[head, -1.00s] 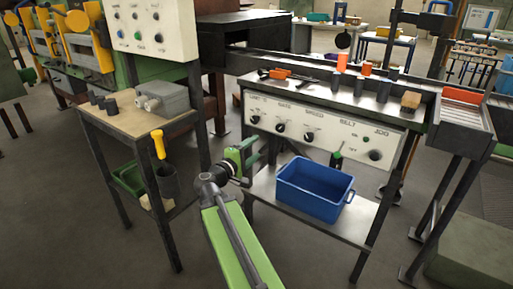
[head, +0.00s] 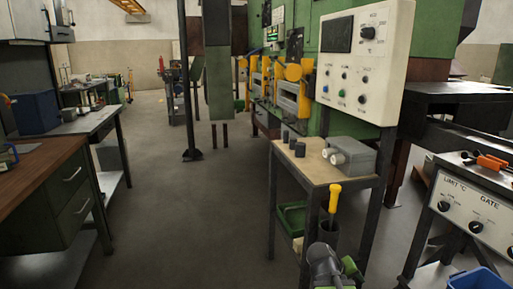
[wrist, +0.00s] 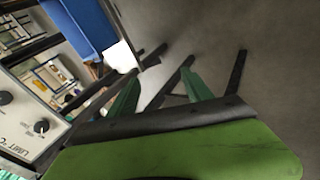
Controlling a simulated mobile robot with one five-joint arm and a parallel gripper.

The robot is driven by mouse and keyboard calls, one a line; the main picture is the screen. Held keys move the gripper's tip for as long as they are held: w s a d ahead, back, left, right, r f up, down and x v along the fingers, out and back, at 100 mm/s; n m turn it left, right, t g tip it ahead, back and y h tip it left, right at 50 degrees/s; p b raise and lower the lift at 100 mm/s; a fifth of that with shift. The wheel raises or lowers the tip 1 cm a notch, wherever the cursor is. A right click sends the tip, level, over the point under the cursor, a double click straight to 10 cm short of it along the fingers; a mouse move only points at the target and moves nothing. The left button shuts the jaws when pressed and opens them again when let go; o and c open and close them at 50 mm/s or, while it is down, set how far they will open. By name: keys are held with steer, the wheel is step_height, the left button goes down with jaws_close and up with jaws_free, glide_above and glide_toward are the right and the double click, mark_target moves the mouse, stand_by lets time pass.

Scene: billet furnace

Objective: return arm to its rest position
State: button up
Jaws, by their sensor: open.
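My gripper (wrist: 158,88) shows in the wrist view as two green fingers spread apart, with nothing between them. Past it are bare grey floor and dark metal legs. In the head view my grey and green arm is at the bottom edge, in front of the small wooden-topped stand (head: 315,165). Most of the arm is cut off by the frame, and the fingertips are not clear there.
The stand bears a grey box (head: 352,155) and several dark cylinders. A yellow-handled tool (head: 335,197) sits below its top. The panel bench (head: 470,215) and blue bin (head: 475,279) are at right. Open floor (head: 190,220) lies left, before a drawer bench (head: 70,205).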

steer(key=s+a+f+m+g+y, duration=0.1)
steer(key=s+a+f+y, duration=0.25)
steer(key=a, duration=0.35)
steer(key=s+a+f+g+y, duration=0.2)
steer(key=a+y, duration=0.2)
steer(key=a, duration=0.4)
step_height(320, 180, up, 29)
steer(key=p, duration=2.9)
steer(key=shift+s, duration=0.2)
